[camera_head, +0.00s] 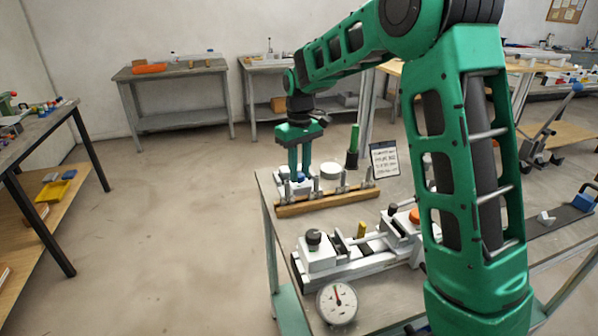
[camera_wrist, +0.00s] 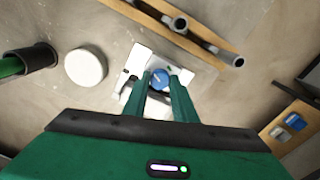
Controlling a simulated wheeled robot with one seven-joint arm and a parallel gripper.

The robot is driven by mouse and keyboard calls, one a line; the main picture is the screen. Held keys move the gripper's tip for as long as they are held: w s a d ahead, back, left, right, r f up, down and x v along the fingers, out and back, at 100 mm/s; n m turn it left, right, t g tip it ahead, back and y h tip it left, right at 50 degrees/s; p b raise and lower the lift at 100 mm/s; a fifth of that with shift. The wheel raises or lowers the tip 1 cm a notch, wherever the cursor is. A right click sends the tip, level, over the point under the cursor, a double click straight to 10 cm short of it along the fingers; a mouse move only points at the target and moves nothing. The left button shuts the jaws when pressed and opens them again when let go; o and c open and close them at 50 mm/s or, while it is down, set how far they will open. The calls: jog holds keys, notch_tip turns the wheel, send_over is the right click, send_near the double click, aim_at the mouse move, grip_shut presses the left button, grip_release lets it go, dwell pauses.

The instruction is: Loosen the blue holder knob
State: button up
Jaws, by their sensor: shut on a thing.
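The blue holder knob (camera_wrist: 159,78) sits on a white holder block (camera_wrist: 146,56) in the wrist view. My gripper (camera_wrist: 162,84) reaches down to it, with a green finger on each side, and is shut on the knob. In the head view my gripper (camera_head: 298,176) points down at the far left corner of the workbench. There the white holder (camera_head: 284,190) shows around the fingertips, and a little blue shows between them. The fingers hide most of the knob in that view.
A white round puck (camera_head: 330,170) and a dark cup with a green handle (camera_head: 353,148) stand close to the holder. A wooden rail with metal pegs (camera_head: 325,202) lies just in front. A white vise-like jig (camera_head: 350,255) and a dial gauge (camera_head: 337,303) are nearer.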

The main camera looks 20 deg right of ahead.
aim_at(300, 174)
jog(key=shift+w+r+n, duration=0.1)
jog(key=shift+w+n, duration=0.05)
jog(key=shift+n, duration=1.75)
jog(key=shift+d, duration=0.1)
jog(key=o, duration=0.8)
jog(key=shift+c, duration=0.2)
notch_tip(300, 174, up, 11)
jog(key=shift+f, duration=0.2)
